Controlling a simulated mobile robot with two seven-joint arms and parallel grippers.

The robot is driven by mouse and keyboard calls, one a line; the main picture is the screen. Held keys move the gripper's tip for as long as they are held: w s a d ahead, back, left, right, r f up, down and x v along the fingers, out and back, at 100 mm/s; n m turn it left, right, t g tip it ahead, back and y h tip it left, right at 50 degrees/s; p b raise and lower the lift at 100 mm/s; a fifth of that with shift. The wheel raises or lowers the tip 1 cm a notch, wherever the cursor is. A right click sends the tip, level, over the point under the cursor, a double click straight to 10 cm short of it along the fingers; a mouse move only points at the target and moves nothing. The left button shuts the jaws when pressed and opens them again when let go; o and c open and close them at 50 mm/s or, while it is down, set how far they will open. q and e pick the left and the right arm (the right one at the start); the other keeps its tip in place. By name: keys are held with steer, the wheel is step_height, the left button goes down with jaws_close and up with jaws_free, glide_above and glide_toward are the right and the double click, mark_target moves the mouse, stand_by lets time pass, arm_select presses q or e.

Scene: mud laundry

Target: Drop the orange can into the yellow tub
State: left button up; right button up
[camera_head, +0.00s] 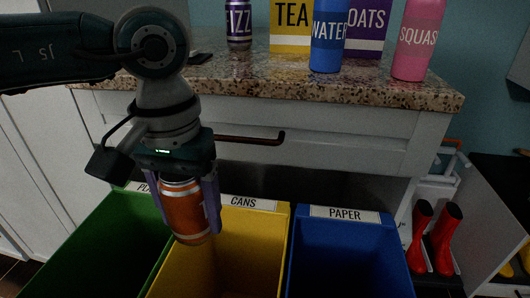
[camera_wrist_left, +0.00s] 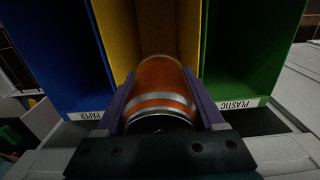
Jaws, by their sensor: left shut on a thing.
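The orange can (camera_head: 186,210) is held between the purple fingers of my left gripper (camera_head: 185,205). The can hangs roughly upright, slightly tilted, and overlaps the left part of the yellow tub (camera_head: 262,240), labelled CANS, in the head view. In the left wrist view the orange can (camera_wrist_left: 162,88) sits between both fingers, with the yellow tub (camera_wrist_left: 165,30) behind it. I see no contact between the can and the tub; the can's exact height above the rim is hard to tell. My right gripper is not in view.
A green tub (camera_head: 115,245) stands left of the yellow one and a blue tub (camera_head: 345,262), labelled PAPER, right of it. Above them is a granite counter (camera_head: 300,92) with a blue WATER bottle (camera_head: 328,40), a pink bottle (camera_head: 416,45) and boxes. Red boots (camera_head: 440,240) stand at right.

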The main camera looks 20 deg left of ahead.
arm_select(q)
steer(key=shift+f, duration=0.4)
steer(key=o, duration=1.3)
steer(key=shift+r, duration=0.1)
step_height(320, 180, up, 10)
steer(key=shift+f+p, duration=0.1)
steer(key=shift+p, duration=0.6)
